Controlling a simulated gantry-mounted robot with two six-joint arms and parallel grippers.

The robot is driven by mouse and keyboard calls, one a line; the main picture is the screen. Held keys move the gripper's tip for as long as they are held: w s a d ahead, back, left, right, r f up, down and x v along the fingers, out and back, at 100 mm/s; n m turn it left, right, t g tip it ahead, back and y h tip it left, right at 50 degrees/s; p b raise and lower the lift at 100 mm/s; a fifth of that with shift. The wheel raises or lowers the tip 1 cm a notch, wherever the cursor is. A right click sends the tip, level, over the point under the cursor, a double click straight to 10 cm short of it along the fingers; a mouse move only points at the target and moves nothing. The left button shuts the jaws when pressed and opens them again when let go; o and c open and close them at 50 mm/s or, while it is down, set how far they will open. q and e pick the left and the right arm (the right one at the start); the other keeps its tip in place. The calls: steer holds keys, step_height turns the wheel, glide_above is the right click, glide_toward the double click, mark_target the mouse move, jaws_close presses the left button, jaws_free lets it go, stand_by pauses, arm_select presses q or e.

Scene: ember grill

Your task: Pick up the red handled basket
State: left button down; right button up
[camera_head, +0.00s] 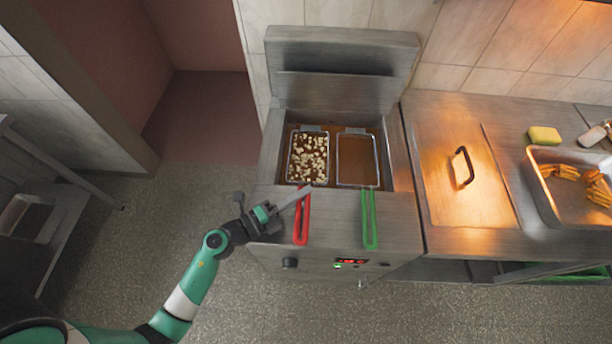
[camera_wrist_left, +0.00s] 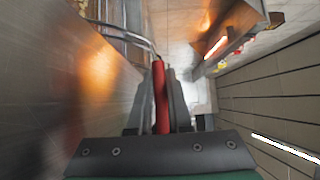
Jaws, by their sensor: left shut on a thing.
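The red handled basket (camera_head: 292,160) sits in the left side of the fryer well and holds pale chunks of food. Its red handle (camera_head: 302,222) hangs over the fryer's front panel. My left gripper (camera_head: 303,194) comes in from the left and is shut on the red handle, near its upper part. In the left wrist view the red handle (camera_wrist_left: 160,98) stands between my two fingers, with the wire frame running up from it. My right gripper is not in view.
A second, empty-looking basket (camera_head: 340,160) with a green handle (camera_head: 369,220) sits right beside it. The fryer (camera_head: 335,235) has a metal back panel. To the right are a counter lid (camera_head: 462,180), a yellow sponge (camera_head: 544,135) and a tray of fries (camera_head: 541,198).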

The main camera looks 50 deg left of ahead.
arm_select(q)
steer(key=shift+r, duration=0.15)
step_height(320, 180, up, 18)
steer(key=p, duration=1.2)
steer(key=shift+p, duration=0.3)
step_height(320, 180, up, 6)
steer(key=p, duration=0.8)
steer(key=shift+r, duration=0.2)
